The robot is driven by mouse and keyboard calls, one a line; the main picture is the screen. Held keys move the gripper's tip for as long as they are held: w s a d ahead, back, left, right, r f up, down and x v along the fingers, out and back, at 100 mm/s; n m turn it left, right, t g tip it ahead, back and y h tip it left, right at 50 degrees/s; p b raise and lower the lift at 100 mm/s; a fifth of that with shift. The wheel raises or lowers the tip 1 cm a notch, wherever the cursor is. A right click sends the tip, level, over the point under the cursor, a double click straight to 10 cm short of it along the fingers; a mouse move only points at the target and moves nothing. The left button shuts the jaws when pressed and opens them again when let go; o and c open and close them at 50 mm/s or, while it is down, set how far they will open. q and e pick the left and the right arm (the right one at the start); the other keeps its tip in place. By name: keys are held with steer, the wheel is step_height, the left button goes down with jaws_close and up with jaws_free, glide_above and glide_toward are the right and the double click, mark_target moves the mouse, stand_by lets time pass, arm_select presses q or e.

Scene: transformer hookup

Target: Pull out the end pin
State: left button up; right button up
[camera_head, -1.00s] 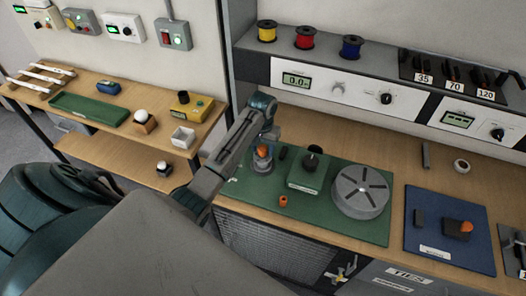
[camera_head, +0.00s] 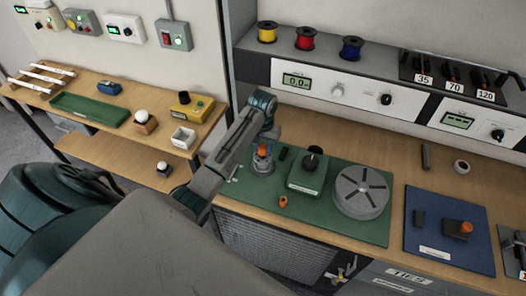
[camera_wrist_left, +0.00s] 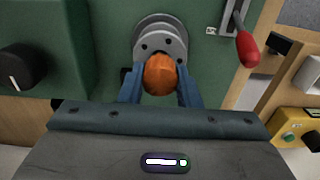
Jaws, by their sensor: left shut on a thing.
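My left gripper (camera_head: 264,146) reaches down over the left part of the green mat (camera_head: 237,210). It is shut on an orange knob (camera_head: 264,153), perhaps the head of the end pin. In the left wrist view the knob (camera_wrist_left: 160,75) sits between the two blue fingers (camera_wrist_left: 160,92). A round grey fitting (camera_wrist_left: 158,40) with small holes lies right behind the knob. Whether the knob is still seated in it, I cannot tell. My right gripper is not in view.
A green box with a black knob (camera_head: 307,176) and a grey slotted disc (camera_head: 361,192) stand to the right. A small orange piece (camera_head: 283,202) lies in front. A red-handled lever (camera_wrist_left: 246,48) is close to the fingers. A blue mat (camera_head: 420,257) lies farther right.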

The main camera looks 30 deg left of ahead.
arm_select(q)
steer(key=shift+r, duration=0.8)
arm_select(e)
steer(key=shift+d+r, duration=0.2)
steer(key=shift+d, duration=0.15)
arm_select(q)
steer(key=shift+r, duration=0.6)
steer(key=shift+r, duration=0.5)
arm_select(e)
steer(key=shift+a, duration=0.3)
